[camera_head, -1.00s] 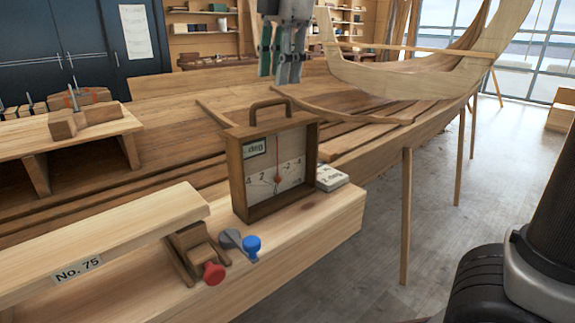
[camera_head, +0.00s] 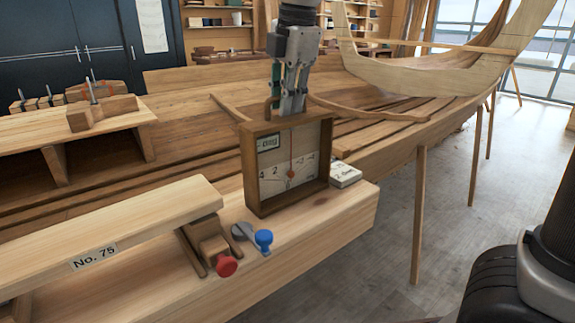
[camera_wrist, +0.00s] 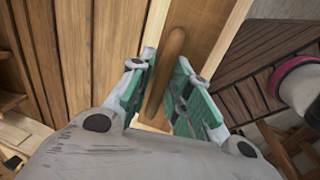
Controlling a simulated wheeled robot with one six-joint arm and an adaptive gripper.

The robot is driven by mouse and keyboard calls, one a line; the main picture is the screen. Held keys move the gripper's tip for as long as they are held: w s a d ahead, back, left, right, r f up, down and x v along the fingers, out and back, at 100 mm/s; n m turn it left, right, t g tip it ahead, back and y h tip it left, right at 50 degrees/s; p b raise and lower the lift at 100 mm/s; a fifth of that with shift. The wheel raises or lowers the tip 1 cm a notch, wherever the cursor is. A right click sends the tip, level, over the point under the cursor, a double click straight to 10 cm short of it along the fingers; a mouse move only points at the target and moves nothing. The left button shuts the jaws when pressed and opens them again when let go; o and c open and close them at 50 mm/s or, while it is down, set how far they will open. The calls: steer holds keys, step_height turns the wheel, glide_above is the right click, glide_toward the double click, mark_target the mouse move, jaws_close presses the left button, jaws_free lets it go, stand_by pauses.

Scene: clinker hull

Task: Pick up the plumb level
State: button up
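The plumb level is a wooden box frame (camera_head: 249,170) with a white dial face marked "deg" and a needle. It stands upright on the pale plank near the middle of the head view. My gripper (camera_head: 287,108) is directly above it, pointing down at its top handle. In the wrist view the level's wooden handle (camera_wrist: 172,62) runs between the two green-padded fingers of my gripper (camera_wrist: 155,105). The fingers are apart, with a gap showing beside the handle. In the head view my gripper hides most of the handle.
A white labelled block (camera_head: 345,174) sits just right of the level. A blue knob (camera_head: 264,238) and a red knob (camera_head: 227,266) are in front of it. The "No. 75" plank (camera_head: 110,235) lies left. The hull (camera_head: 400,120) extends behind; open floor lies right.

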jaws_close()
